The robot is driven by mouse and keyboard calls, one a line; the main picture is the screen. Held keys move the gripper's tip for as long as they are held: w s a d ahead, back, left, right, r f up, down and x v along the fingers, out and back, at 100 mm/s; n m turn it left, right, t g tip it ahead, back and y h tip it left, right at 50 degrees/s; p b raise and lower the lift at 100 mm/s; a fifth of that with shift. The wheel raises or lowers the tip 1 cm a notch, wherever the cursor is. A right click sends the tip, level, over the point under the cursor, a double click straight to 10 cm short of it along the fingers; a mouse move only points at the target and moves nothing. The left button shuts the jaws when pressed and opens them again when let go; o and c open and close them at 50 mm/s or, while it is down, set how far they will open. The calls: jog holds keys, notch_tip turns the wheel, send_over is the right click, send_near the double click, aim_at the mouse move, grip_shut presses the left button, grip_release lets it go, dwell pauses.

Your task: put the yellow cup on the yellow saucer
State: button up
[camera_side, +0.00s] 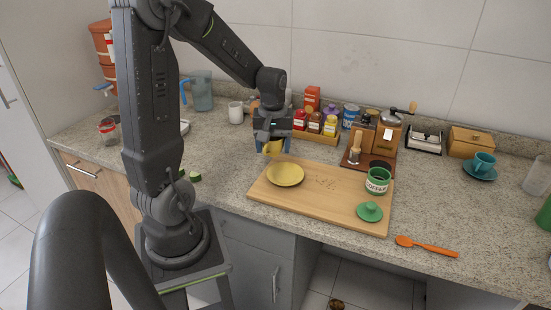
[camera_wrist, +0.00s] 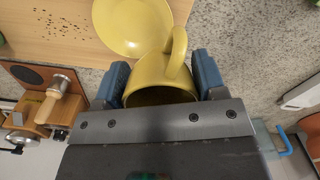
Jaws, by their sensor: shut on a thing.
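The yellow cup (camera_wrist: 160,82) is between the blue fingers of my gripper (camera_wrist: 163,88) in the wrist view, its handle pointing toward the saucer. My gripper is shut on it. In the side view the cup (camera_side: 273,148) shows partly below my gripper (camera_side: 272,143), behind the saucer. The yellow saucer (camera_side: 285,174) lies on the wooden board, at its back left part, with nothing on it. It also shows at the top of the wrist view (camera_wrist: 128,25). The cup's handle overlaps the saucer's edge there; the cup's height is hard to tell.
A coffee grinder (camera_side: 387,132) and several spice jars (camera_side: 315,122) stand behind. A blue-green cup (camera_side: 484,162) is at right. An orange spoon (camera_side: 427,246) lies in front.

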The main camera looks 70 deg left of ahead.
jog(key=shift+w+d+f, duration=0.15)
jog(key=shift+w+d, duration=0.05)
jog(key=shift+w, duration=0.05)
jog(key=shift+f, duration=2)
jog(key=shift+f, duration=0.3)
jog(key=shift+f, duration=0.3)
jog(key=o, duration=1)
jog(key=shift+c, duration=0.2)
